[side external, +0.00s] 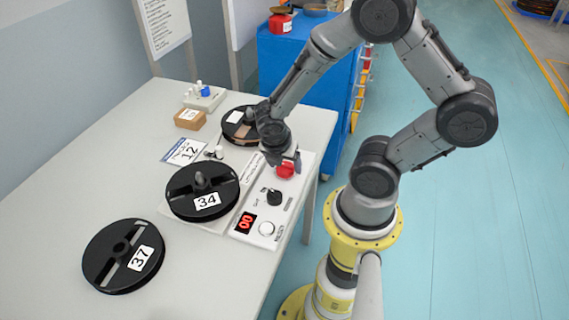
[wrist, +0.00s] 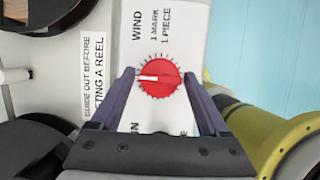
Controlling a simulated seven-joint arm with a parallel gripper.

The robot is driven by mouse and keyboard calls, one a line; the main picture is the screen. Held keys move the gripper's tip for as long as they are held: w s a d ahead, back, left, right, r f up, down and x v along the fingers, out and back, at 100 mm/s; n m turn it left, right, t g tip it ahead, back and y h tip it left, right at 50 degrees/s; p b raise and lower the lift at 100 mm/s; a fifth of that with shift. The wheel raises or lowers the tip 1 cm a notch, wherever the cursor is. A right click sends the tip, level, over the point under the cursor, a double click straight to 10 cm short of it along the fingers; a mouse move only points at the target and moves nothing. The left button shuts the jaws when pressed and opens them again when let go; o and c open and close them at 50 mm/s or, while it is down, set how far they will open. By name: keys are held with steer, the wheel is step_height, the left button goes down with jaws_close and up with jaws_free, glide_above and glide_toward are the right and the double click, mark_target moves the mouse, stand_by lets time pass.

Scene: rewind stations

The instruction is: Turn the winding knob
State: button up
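The winding knob (wrist: 159,78) is a red ribbed dial with a white pointer mark, on a white panel printed "WIND 1 MARK 1 PIECE". In the wrist view its pointer aims left. The knob also shows in the side view (side external: 285,170), just below my gripper (side external: 283,158). In the wrist view my gripper (wrist: 163,75) is open, with its two dark fingers spread on either side of the knob and a gap on each side. Whether the fingertips are down at the knob's height I cannot tell.
The white station (side external: 253,222) also has a black knob (side external: 274,197), a white button (side external: 266,228) and a red "00" display (side external: 245,222). Reel 34 (side external: 202,190) sits beside the panel; reel 37 (side external: 123,256) lies at the front left. Another reel (side external: 238,126) lies behind.

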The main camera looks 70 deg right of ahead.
steer(key=c, duration=1)
steer(key=shift+c, duration=0.2)
steer(key=m+g, duration=0.2)
steer(key=m, duration=0.3)
steer(key=shift+w+m, duration=0.15)
steer(key=shift+m, duration=0.15)
steer(key=m+g+y, duration=0.1)
steer(key=m, duration=0.2)
steer(key=m+g+y, duration=0.1)
steer(key=m, duration=0.2)
steer(key=shift+w+d, duration=0.15)
steer(key=m+y, duration=0.1)
steer(key=m, duration=0.2)
steer(key=m+y, duration=0.1)
steer(key=m, duration=0.2)
steer(key=shift+d+m+y, duration=0.2)
steer(key=shift+m+y, duration=0.1)
steer(key=shift+m, duration=0.1)
steer(key=m+y, duration=0.1)
steer(key=m, duration=0.1)
steer(key=m+y, duration=0.1)
steer(key=m, duration=0.2)
steer(key=shift+d, duration=0.1)
steer(key=shift+m, duration=0.3)
